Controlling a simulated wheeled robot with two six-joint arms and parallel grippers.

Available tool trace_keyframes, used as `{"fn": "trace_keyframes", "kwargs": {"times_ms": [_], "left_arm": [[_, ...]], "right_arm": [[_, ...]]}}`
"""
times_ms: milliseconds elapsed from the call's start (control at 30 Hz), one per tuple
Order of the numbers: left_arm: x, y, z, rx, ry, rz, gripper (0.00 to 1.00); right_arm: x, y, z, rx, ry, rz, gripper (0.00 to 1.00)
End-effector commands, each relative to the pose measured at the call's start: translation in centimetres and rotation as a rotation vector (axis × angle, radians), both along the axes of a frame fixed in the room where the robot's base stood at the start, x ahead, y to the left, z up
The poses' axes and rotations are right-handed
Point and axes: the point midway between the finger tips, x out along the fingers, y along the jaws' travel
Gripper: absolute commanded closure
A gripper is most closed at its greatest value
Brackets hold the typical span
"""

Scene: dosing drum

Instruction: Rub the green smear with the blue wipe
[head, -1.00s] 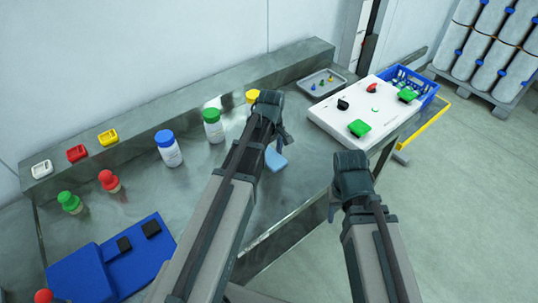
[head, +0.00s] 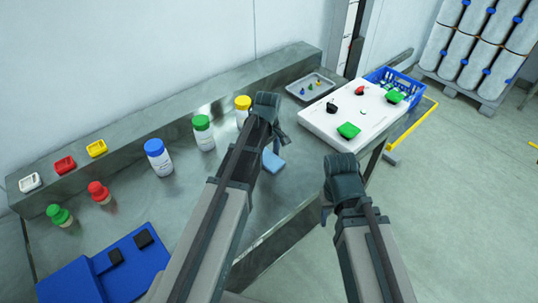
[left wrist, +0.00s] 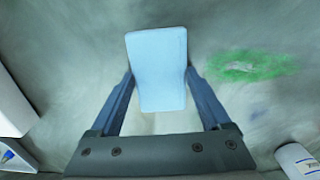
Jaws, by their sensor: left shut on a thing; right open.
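My left gripper (head: 276,144) is shut on the light blue wipe (head: 273,161), over the grey metal bench. In the left wrist view the wipe (left wrist: 158,68) sits between the two fingers (left wrist: 160,88) and extends past their tips. The green smear (left wrist: 252,66) is on the bench to the right of the wipe there, apart from it, with a pale patch inside. I cannot tell whether the wipe touches the bench. The smear does not show in the head view. My right gripper (head: 328,205) is open and empty, off the bench's front edge.
Bottles with blue (head: 159,157), green (head: 203,132) and yellow (head: 243,110) caps stand along the bench. A white panel (head: 330,124) with knobs, a grey tray (head: 291,88) and a blue crate (head: 414,87) are to the right. A blue fixture (head: 80,283) lies front left.

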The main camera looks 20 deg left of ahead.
Motion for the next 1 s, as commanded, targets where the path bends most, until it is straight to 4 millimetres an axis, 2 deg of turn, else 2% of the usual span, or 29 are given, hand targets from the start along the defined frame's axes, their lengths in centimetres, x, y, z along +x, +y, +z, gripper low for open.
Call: {"fn": "trace_keyframes", "kwargs": {"times_ms": [233,633,1000], "left_arm": [[-2.1,1.3,0.1,0.001,0.003,0.003,0.64],[-2.9,1.9,0.1,0.002,0.003,0.002,0.64],[-5.3,3.4,-0.1,0.002,0.003,0.002,0.64]], "right_arm": [[0.0,0.0,0.1,0.000,0.000,0.000,0.50],[0.0,0.0,0.1,0.000,0.000,0.000,0.50],[0.0,0.0,-0.1,0.000,0.000,0.000,0.50]]}}
